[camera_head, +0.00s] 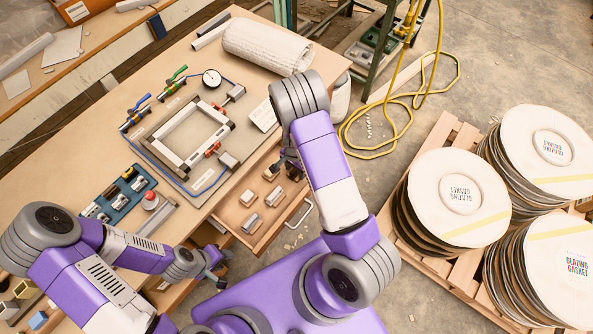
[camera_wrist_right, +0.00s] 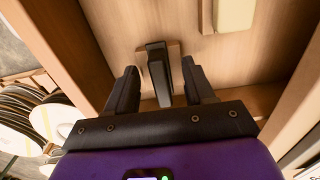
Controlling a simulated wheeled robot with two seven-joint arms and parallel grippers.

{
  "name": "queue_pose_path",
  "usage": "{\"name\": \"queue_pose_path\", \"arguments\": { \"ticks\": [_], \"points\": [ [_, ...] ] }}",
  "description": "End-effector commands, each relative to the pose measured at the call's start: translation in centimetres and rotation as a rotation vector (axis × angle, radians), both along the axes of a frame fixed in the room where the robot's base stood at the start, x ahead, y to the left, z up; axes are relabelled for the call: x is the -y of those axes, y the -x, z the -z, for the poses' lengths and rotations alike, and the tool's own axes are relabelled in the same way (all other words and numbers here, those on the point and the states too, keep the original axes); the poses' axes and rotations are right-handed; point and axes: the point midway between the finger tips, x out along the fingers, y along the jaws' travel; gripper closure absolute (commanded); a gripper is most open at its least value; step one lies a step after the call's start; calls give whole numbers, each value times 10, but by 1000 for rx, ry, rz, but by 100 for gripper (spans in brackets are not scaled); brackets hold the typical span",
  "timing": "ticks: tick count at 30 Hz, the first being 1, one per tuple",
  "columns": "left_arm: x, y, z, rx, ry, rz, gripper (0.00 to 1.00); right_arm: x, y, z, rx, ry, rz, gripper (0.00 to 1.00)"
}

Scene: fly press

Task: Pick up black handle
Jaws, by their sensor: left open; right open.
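In the right wrist view a black handle (camera_wrist_right: 157,72) stands on a small wooden block inside the open drawer (camera_wrist_right: 120,25). My right gripper (camera_wrist_right: 160,78) is open, with one finger on each side of the handle as seen from the wrist; I cannot tell whether the fingers touch it. My left gripper (camera_head: 217,282) is open and empty, low in front of the workbench, away from the drawer.
Several small blocks and metal parts (camera_head: 250,222) lie in the drawer. The workbench (camera_head: 90,130) above holds a frame fixture (camera_head: 192,137), a blue tray (camera_head: 122,195) and a paper roll (camera_head: 265,48). Stacks of round discs (camera_head: 455,190) stand on a pallet to the right.

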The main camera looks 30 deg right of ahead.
Motion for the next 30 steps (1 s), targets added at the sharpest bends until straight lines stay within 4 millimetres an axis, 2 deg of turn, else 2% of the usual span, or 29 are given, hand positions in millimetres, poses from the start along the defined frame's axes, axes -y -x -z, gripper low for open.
{"name": "queue_pose_path", "arguments": {
  "ticks": [4, 5, 15, 23, 26, 30],
  "points": [
    [0, 0, -1, 0, 0, 0, 57, 0, 0, -1, 1, 0, 0, 47],
    [0, 0, -1, 0, 0, 0, 57, 0, 0, -1, 1, 0, 0, 50],
    [0, 0, -1, 0, 0, 0, 57, 0, 0, -1, 1, 0, 0, 100],
    [0, 0, -1, 0, 0, 0, 57, 0, 0, -3, 1, 0, -1, 100],
    [0, 0, -5, 0, 0, 0, 57, -1, -1, -14, 2, -1, -1, 100],
    [0, 0, -13, 0, 0, 0, 57, -1, -1, -42, 4, -1, -2, 100]
  ]
}}
